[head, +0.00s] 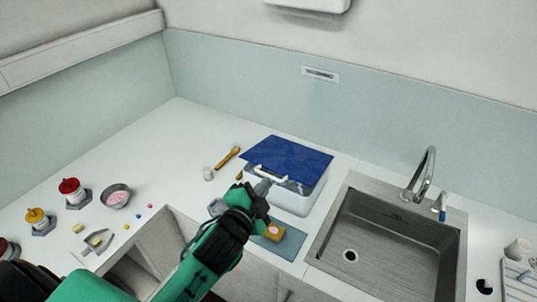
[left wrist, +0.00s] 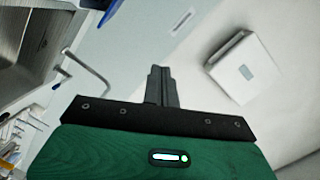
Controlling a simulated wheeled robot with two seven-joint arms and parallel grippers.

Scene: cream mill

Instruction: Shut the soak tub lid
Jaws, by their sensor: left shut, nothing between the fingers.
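The soak tub (head: 304,200) is a pale box on the counter, left of the sink. Its blue lid (head: 290,153) lies over the top, with a white handle (head: 270,172) along the front edge. I cannot tell whether the lid rests fully on the rim. My left gripper (head: 262,186) is at the tub's front, just below the handle, shut and empty. I cannot tell whether it touches. Its closed fingers show in the left wrist view (left wrist: 161,84). The right gripper is out of view.
The sink (head: 385,240) with its tap (head: 425,175) is right of the tub. A sponge (head: 273,232) on a blue-grey mat (head: 290,243) lies in front. A wooden brush (head: 228,157) lies left. Bottles and a bowl (head: 116,196) stand farther left. A white wall box (left wrist: 245,68) shows in the wrist view.

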